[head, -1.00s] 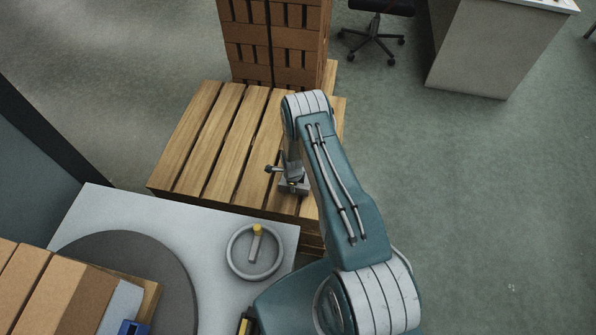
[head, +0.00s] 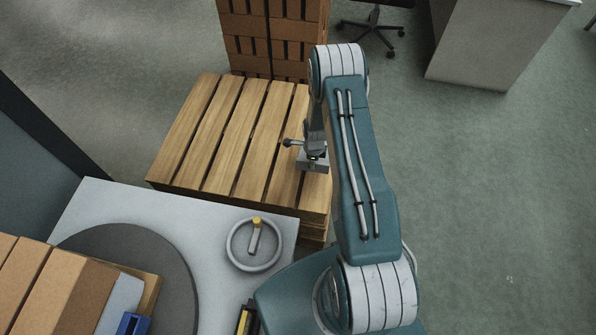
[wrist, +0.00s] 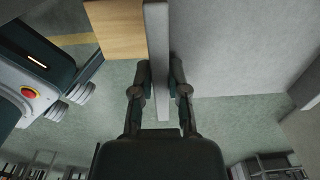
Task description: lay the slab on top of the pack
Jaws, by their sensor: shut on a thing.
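My gripper (wrist: 159,72) is shut on a thin grey slab (wrist: 157,40), seen edge-on between the two fingers in the wrist view. In the head view the end of my arm (head: 312,160) hangs over the right front part of the slatted wooden pallet; the slab cannot be made out clearly there. A row of brown bricks (head: 50,290) lies at the lower left, cut off by the frame edge. A taller brick stack (head: 270,40) stands behind the pallet. I cannot tell which is the pack.
The wooden pallet top (head: 225,140) is bare. A light grey table (head: 190,212) with a round dark plate (head: 180,275) and a handwheel (head: 254,244) is in front. A desk (head: 490,45) and chair (head: 375,30) stand at the back right. The floor at right is clear.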

